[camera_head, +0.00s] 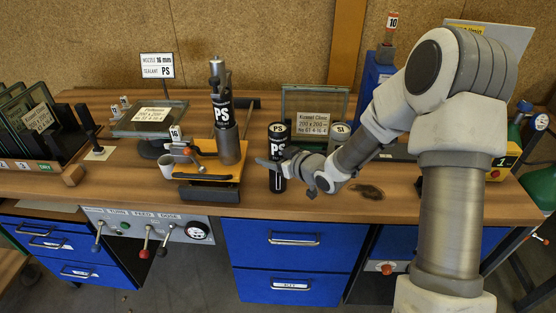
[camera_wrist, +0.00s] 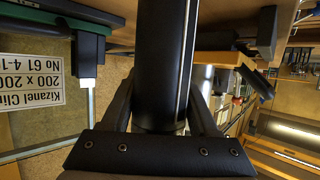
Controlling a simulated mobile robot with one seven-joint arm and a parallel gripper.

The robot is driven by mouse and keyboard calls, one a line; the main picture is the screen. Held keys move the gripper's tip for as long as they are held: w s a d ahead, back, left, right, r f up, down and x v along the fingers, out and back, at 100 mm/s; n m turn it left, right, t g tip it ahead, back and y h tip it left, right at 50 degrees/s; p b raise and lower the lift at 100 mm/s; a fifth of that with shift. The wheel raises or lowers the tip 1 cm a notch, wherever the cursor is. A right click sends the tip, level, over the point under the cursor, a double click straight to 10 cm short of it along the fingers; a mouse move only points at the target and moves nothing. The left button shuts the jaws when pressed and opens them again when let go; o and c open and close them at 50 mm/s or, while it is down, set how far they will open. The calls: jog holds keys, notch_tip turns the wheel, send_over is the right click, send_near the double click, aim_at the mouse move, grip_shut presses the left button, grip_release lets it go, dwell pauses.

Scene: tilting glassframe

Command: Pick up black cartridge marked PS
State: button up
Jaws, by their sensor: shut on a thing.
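A black cartridge marked PS (camera_head: 278,138) stands upright on the bench, right of the middle stand. It fills the middle of the wrist view as a dark cylinder (camera_wrist: 161,60) between my fingers. My gripper (camera_head: 276,164) reaches it from the right and is shut around its body; its fingers show on both sides in the wrist view (camera_wrist: 163,105). Whether its base still touches the wood cannot be told. A second black piece marked PS (camera_head: 222,112) sits upright in the metal holder of the orange-topped stand. A grey cartridge marked SI (camera_head: 339,133) is behind my forearm.
The orange-topped stand (camera_head: 208,172) and a white cup (camera_head: 167,166) are to the left. A glass frame with a Kizanel Clima label (camera_head: 314,122) stands close behind the held cartridge; its label shows inverted in the wrist view (camera_wrist: 28,80). Bare wooden bench (camera_head: 310,205) lies in front.

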grip_shut()
jog(key=shift+r, duration=0.1)
